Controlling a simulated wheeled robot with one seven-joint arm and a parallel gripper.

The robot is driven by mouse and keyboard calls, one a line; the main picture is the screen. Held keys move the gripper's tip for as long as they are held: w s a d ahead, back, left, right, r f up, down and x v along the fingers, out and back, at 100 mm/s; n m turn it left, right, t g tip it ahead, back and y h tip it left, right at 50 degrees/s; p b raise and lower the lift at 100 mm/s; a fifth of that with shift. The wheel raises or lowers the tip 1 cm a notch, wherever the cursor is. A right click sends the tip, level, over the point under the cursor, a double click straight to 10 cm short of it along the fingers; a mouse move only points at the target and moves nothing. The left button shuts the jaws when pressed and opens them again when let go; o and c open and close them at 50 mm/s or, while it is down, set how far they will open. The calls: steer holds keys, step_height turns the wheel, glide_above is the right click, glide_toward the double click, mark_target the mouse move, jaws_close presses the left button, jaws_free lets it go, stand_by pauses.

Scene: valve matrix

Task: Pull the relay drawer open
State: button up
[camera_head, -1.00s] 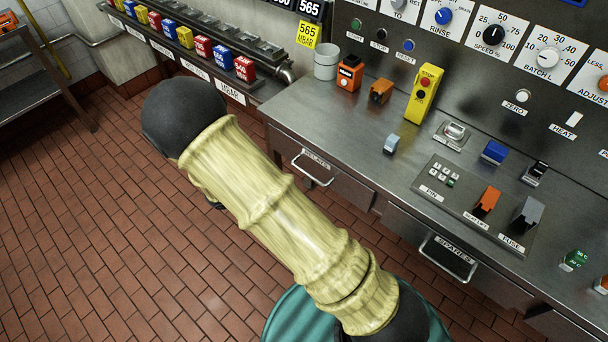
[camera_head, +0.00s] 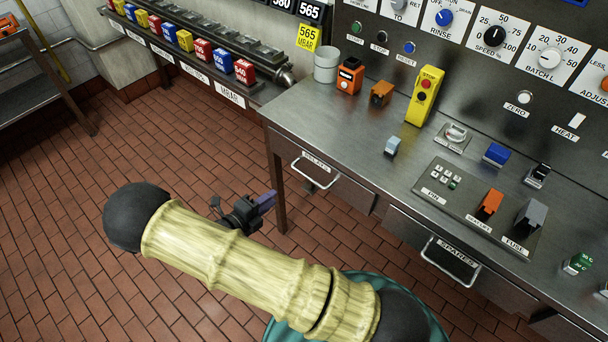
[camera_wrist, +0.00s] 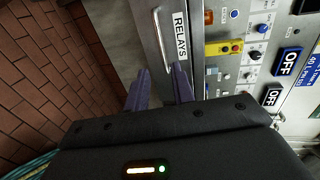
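The relay drawer (camera_head: 345,190), labelled RELAYS, sits under the left end of the steel counter, its front flush and shut. Its pale bar handle (camera_head: 316,178) is on the front. My gripper (camera_head: 268,200) is to the left of and below this handle in the head view, apart from it, with purple fingers pointing towards the bench. In the wrist view, the two fingers of my gripper (camera_wrist: 161,70) are spread with nothing between them. The RELAYS label (camera_wrist: 181,36) appears just beyond the fingertips, with a bar that looks like the handle (camera_wrist: 160,35) beside it.
A second drawer, SPARES (camera_head: 452,258), is to the right under the counter. A bench leg (camera_head: 277,190) stands close behind my gripper. The counter top (camera_head: 300,115) holds switches, a yellow stop box (camera_head: 424,95) and a grey cup (camera_head: 326,66).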

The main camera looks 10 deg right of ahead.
mark_target(304, 174)
steer(key=p+x, duration=0.1)
steer(key=x, duration=1.4)
steer(key=shift+w+d+p, duration=0.1)
steer(key=shift+d+p, duration=0.05)
steer(key=shift+p, duration=0.2)
steer(key=shift+d, duration=0.3)
jaws_close()
